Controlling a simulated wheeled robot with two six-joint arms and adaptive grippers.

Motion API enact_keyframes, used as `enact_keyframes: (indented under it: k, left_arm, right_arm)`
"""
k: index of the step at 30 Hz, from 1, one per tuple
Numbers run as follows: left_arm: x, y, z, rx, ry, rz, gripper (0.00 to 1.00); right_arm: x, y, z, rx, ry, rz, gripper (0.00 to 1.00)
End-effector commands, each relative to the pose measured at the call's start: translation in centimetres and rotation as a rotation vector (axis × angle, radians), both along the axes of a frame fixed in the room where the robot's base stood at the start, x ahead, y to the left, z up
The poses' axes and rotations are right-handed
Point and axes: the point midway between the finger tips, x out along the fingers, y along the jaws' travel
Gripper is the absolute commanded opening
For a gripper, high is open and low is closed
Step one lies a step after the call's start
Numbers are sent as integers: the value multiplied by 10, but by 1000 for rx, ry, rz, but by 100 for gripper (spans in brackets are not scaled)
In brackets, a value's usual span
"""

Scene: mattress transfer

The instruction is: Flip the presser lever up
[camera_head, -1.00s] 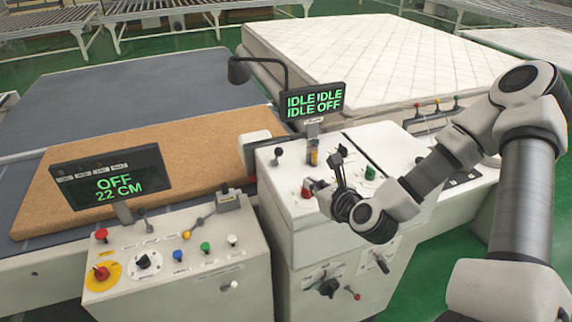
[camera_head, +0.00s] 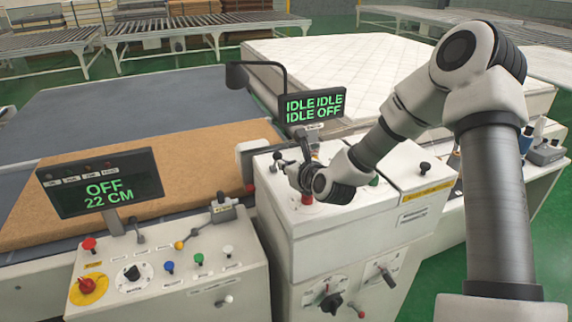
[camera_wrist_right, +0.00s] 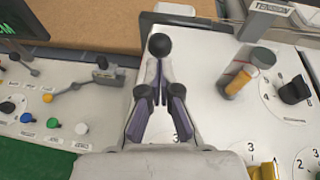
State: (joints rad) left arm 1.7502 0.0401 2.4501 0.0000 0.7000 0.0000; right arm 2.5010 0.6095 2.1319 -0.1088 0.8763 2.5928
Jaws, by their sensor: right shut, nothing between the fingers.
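A lever with a round black knob (camera_wrist_right: 160,44) stands on the top left of the white control cabinet (camera_head: 330,215); I take it for the presser lever, though I can read no label on it. My right gripper (camera_head: 287,162) is over that corner in the head view and largely hides the lever. In the right wrist view its fingers (camera_wrist_right: 160,72) are shut and empty, with the tips just short of the knob. I cannot tell whether they touch it. My left gripper is not in view.
A small screen (camera_head: 312,106) behind the gripper reads IDLE IDLE IDLE OFF. An orange-and-grey lever (camera_wrist_right: 240,80) and a black rotary knob (camera_wrist_right: 294,92) stand to the right. A second console (camera_head: 180,262) at left carries a screen (camera_head: 100,184) reading OFF 22 CM.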

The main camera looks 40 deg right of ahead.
Motion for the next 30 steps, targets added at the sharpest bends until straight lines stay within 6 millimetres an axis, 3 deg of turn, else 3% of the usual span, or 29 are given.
enact_keyframes:
  k: [30]
  left_arm:
    - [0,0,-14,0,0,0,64]
  right_arm:
    - [6,-2,10,-1,-3,-1,0]
